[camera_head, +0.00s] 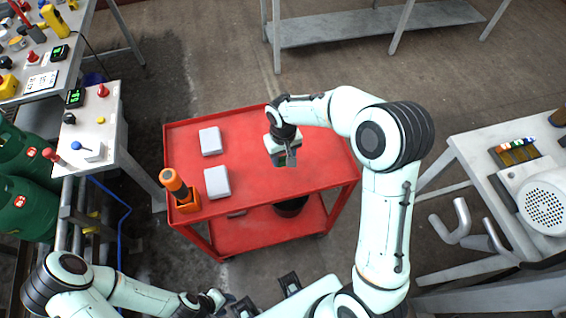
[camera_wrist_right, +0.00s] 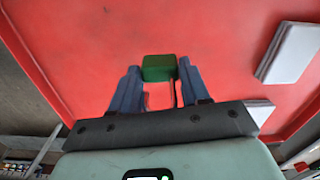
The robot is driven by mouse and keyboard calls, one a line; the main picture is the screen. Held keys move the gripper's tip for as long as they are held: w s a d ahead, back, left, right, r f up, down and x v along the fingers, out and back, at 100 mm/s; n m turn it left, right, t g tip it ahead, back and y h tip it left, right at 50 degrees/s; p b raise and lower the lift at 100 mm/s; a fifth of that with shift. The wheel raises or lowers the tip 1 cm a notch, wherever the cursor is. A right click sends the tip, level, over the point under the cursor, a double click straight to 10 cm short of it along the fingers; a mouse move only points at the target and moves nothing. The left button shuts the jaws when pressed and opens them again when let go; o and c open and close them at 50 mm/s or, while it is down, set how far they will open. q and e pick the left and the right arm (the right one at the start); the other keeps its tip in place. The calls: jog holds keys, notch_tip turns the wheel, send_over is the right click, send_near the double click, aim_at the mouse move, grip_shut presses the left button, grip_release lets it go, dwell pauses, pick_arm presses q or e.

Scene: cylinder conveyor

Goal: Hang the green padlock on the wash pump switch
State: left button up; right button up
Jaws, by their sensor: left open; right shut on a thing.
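My right gripper (camera_head: 290,158) is above the red cart, pointing down. In the right wrist view its fingers (camera_wrist_right: 158,92) are around the green padlock (camera_wrist_right: 158,67), shut on it, with the green body beyond the fingertips. A thin shackle leg shows beside the right finger. I cannot make out the padlock in the head view. My left gripper (camera_head: 267,296) is open and empty at the bottom edge. At the left stands a pale control panel (camera_head: 108,128) with a small switch box (camera_head: 88,152) with a blue knob. Its labels are unreadable, so I cannot tell which is the wash pump switch.
The red cart (camera_head: 255,180) carries two pale blocks (camera_head: 210,141) (camera_head: 217,182) and an orange holder (camera_head: 184,200) with a bottle-like tool. A second panel table (camera_head: 45,70) is at top left. Green tanks (camera_head: 25,165) stand at left. A bench (camera_head: 480,150) is at right.

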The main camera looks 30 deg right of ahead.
aim_at(283, 158)
jog(key=shift+f, duration=2.15)
jog(key=shift+f, duration=0.1)
jog(key=o, duration=1.1)
jog(key=shift+r, duration=0.2)
notch_tip(283, 158, up, 12)
jog(key=shift+f+p, duration=0.1)
jog(key=shift+p, duration=0.25)
